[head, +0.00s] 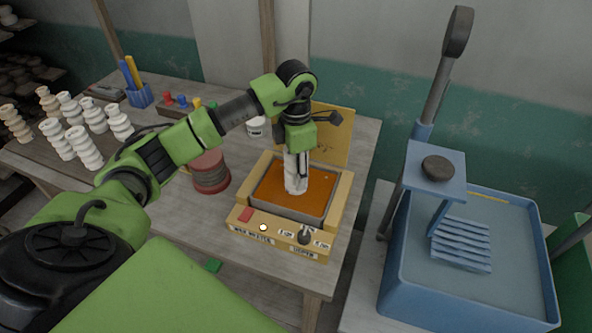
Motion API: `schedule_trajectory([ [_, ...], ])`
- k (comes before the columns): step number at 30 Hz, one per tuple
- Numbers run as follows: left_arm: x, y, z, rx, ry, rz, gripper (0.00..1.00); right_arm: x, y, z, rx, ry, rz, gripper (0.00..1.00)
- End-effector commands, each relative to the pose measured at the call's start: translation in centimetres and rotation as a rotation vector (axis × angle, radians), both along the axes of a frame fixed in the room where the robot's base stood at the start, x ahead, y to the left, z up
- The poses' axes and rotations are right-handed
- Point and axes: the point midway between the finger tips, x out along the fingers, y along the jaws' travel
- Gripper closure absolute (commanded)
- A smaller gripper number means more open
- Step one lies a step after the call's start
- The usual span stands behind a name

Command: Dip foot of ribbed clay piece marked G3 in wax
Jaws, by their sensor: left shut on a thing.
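My left gripper (297,150) points down over the wax melter and is shut on a pale ribbed clay piece (295,180). The piece is upright, with its lower end at the surface of the orange-brown wax (268,188); I cannot tell how deep the foot is. No G3 mark can be read on it. The wax fills the tray of the yellow wax melter (240,216), which has its lid raised at the back. Several other ribbed white pieces (83,147) stand in rows at the left of the table. My right gripper is not in view.
A dark red round container (210,172) stands left of the melter, and a white labelled jar (256,127) behind it. A blue holder with tools (140,96) is at the back. A blue basin (470,306) with a lever stands at right.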

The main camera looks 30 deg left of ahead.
Motion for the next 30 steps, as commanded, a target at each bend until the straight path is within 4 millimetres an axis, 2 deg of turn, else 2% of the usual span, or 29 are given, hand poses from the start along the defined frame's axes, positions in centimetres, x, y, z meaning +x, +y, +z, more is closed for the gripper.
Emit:
schedule_trajectory([
  [30,0.03,0.01,-0.64,0.000,-0.001,0.000,0.98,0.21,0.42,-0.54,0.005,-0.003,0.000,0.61],
])
